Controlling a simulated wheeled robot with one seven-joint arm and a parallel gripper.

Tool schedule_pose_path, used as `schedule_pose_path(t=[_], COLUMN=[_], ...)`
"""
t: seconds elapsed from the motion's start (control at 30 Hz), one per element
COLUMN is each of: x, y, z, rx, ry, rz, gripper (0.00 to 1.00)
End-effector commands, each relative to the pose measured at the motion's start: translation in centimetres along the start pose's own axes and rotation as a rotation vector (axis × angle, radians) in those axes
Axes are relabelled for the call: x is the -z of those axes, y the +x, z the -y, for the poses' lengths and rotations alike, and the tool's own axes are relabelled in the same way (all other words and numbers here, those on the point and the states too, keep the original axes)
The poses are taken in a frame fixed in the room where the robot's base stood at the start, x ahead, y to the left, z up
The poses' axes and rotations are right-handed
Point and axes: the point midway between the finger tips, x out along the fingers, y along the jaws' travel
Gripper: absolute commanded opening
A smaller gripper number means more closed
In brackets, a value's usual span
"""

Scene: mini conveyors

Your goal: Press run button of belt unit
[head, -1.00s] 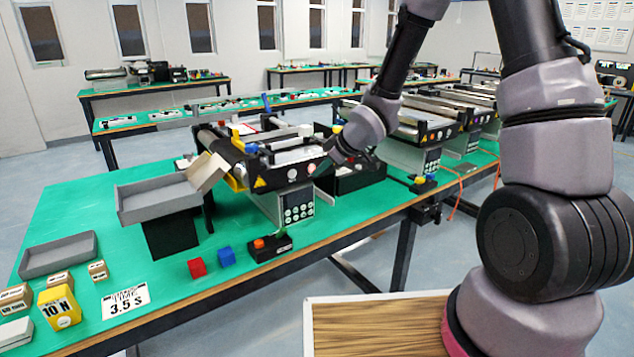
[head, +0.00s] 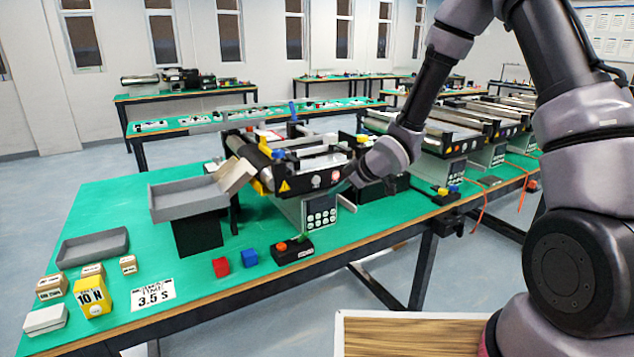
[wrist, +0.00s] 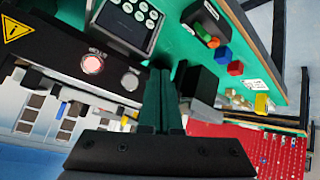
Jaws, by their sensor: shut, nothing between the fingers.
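The belt unit (head: 300,186) stands on the green bench. Its dark front panel has a grey button (head: 316,181) and, to its right, a reddish button (head: 335,176). In the wrist view the panel appears upside down, with the red-lit button (wrist: 92,64) left of the grey-white button (wrist: 130,82). The keypad box (head: 321,209) hangs below the panel and shows at the wrist view's top (wrist: 128,20). No readable label tells which button is run. My gripper (wrist: 160,75) is shut and empty, beside the grey button in the picture; contact cannot be told.
A small black box with an orange button (head: 292,250), a blue cube (head: 250,257) and a red cube (head: 221,267) lie in front of the unit. A grey tray (head: 188,198) stands left. More belt units (head: 440,140) stand to the right.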

Motion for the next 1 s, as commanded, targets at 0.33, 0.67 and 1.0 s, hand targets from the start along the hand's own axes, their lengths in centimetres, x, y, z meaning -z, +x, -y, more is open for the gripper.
schedule_pose_path(t=[0.33,0.67,1.0], x=[2.4,3.2,3.2], y=[3.3,4.3,4.3], z=[-2.4,-3.1,-3.1], rx=[0.0,0.001,0.0], ry=[-0.002,-0.002,-0.001], rz=[-0.001,0.0,0.0], gripper=[0.0,0.0,0.0])
